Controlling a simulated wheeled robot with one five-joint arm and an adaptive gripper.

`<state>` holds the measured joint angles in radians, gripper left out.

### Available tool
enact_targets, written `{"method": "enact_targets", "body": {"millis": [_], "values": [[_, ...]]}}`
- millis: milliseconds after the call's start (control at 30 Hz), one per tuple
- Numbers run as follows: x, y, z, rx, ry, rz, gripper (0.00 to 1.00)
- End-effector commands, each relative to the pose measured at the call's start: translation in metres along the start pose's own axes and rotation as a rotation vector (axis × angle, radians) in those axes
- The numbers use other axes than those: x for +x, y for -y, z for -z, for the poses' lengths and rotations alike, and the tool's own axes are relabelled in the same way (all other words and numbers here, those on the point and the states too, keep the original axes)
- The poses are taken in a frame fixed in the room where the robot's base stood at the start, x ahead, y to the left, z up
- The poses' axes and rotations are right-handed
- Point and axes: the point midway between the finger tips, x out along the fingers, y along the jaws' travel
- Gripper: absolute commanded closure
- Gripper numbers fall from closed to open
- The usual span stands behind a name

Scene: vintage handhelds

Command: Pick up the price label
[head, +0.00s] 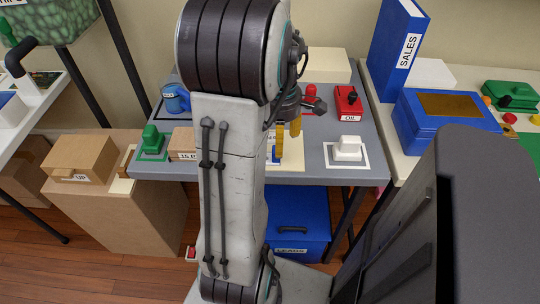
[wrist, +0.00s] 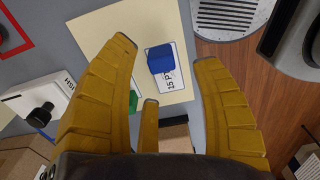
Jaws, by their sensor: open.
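The price label is a white card reading "15 P" (wrist: 168,82) with a blue block (wrist: 160,59) on it. It lies on a cream mat (wrist: 95,27) in the wrist view. In the head view a bit of blue (head: 274,154) shows beside my fingers, and most of the label is hidden there. My gripper (wrist: 158,50) has its yellow fingers spread. In the wrist view the blue block appears between the left and right fingers, and the third finger is below it. The fingers look empty. My gripper (head: 287,138) also shows in the head view, partly behind my arm.
The grey table (head: 300,178) also holds a white block (head: 348,147), a red box marked OIL (head: 348,104), a green piece (head: 152,140) and a blue mug (head: 175,98). A blue box (head: 297,225) stands below. A blue SALES binder (head: 398,45) stands on the right table.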

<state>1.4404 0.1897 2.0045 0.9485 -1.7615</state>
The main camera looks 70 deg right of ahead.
Motion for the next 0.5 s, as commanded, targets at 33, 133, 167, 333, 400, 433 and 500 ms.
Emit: {"method": "enact_targets", "body": {"millis": [33, 133, 167, 333, 400, 433, 500], "values": [[0.005, 0.000, 0.002, -0.001, 0.000, 0.001, 0.41], [0.017, 0.001, 0.005, -0.001, 0.000, 0.002, 0.41], [0.021, 0.001, 0.006, -0.001, 0.000, 0.002, 0.41], [0.040, 0.001, 0.008, 0.000, 0.000, 0.001, 0.41], [0.044, 0.001, 0.008, 0.000, 0.000, 0.001, 0.41], [0.046, 0.000, 0.008, 0.000, 0.000, 0.000, 0.41], [0.048, 0.000, 0.008, 0.000, 0.000, 0.000, 0.41]]}}
